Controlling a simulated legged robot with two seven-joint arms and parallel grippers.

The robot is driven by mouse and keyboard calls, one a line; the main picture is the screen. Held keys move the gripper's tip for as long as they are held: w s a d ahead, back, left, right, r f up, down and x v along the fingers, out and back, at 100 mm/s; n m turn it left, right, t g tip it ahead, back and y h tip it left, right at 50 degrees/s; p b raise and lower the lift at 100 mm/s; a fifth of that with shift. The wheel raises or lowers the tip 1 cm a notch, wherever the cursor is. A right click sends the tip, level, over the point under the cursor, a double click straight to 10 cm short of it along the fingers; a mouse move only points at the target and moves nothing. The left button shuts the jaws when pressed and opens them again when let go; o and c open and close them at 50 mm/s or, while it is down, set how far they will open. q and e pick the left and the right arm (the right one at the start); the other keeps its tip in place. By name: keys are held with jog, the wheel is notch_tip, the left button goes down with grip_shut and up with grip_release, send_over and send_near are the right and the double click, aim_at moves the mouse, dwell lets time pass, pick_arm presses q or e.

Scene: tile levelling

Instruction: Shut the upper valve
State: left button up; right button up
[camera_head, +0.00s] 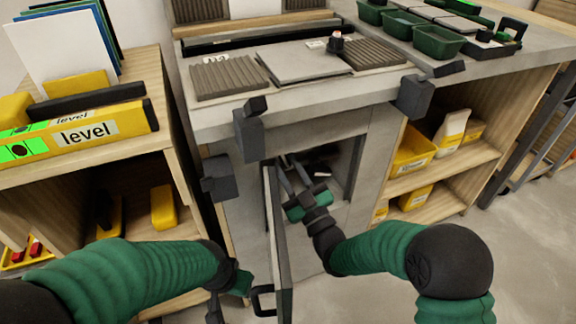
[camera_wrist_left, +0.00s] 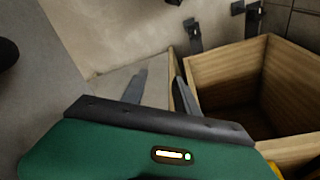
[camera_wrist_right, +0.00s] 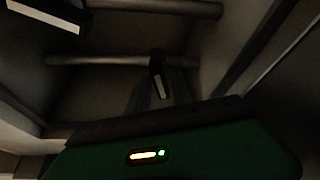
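The cabinet in the middle has a dark opening (camera_head: 340,172) with its grey door (camera_head: 279,245) swung open. My right gripper (camera_head: 293,165) reaches into the opening; its two fingers look spread apart. In the right wrist view, two horizontal pipes cross the dark inside, an upper pipe (camera_wrist_right: 165,8) and a lower pipe (camera_wrist_right: 95,60). The right gripper (camera_wrist_right: 152,88) is close to the lower pipe, near a narrow dark part. Neither valve can be made out clearly, and I cannot tell if the fingers touch anything. My left gripper (camera_wrist_left: 161,78) is open and empty, low outside the door.
The door with its handle (camera_head: 262,300) stands between my two forearms. A wooden shelf (camera_head: 95,170) with yellow levels is on the left, and another shelf (camera_head: 440,178) with yellow bins is on the right. Tiles lie on the worktop (camera_head: 300,108) above. Floor (camera_head: 530,255) is clear at right.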

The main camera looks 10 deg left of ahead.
jog(key=shift+o, duration=0.8)
jog(key=shift+s+d, duration=0.1)
jog(key=p+v, duration=0.3)
jog(key=v, duration=1.3)
jog(key=shift+s+f+p, duration=0.2)
jog(key=shift+f+p, duration=0.1)
jog(key=shift+d, duration=0.1)
